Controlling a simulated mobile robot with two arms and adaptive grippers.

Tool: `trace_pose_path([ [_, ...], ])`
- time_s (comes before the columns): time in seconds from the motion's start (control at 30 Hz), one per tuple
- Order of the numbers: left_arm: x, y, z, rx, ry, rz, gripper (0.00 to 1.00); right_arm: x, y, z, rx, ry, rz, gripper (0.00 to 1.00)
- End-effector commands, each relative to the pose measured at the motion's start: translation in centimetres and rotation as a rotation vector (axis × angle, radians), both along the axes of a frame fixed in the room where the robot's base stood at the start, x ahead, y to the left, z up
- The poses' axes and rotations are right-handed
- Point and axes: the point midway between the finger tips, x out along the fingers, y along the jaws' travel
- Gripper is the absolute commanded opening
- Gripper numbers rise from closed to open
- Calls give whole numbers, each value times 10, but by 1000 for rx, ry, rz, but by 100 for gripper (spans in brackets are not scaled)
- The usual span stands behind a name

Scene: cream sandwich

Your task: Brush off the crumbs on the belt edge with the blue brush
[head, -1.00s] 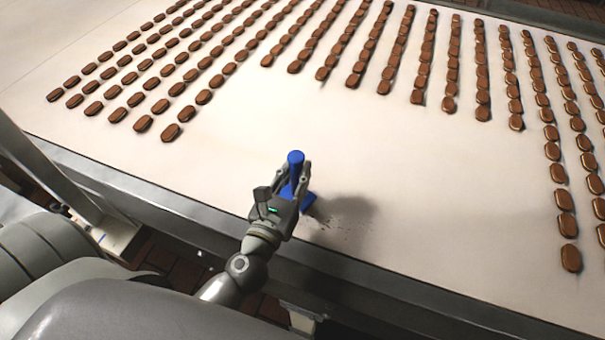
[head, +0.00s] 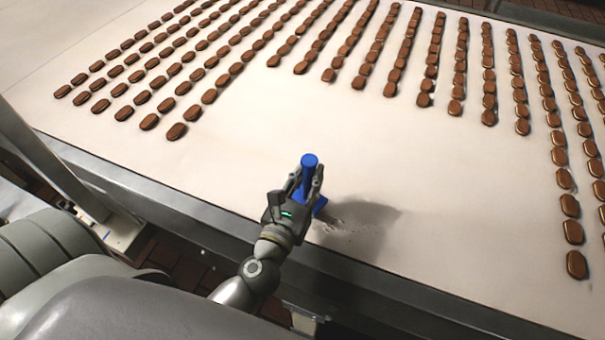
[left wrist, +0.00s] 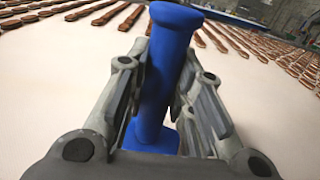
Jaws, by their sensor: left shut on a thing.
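My left gripper (head: 304,187) is shut on the upright handle of the blue brush (head: 309,162), near the belt's front edge. In the left wrist view the blue brush (left wrist: 172,60) stands between the two fingers (left wrist: 165,88), tilted slightly. Its blue base shows low beside the gripper, and I cannot tell whether it touches the belt. Dark crumbs (head: 335,226) lie on the pale belt (head: 260,150), just right of the brush base near the belt edge. A shadow falls over part of that patch. My right gripper is not in view.
Rows of brown cream sandwiches (head: 177,131) cover the far and right parts of the belt. A grey metal rail (head: 190,205) runs along the belt's front edge. The tiled floor is below.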

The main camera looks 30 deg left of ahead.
Motion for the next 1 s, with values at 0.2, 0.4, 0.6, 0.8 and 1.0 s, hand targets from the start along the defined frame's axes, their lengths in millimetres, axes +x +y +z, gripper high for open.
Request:
trace_pose_path([
  [0.2,1,-20,-3,-3,4,-4,0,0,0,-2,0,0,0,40],
  [0.4,1,-26,-3,-3,5,-4,0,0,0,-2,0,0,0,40],
  [0.6,2,-41,-3,-5,7,-4,0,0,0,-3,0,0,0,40],
  [0.8,2,-53,-2,-2,7,-5,0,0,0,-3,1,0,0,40],
  [1.0,3,-61,-2,-5,7,-5,0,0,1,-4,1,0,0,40],
])
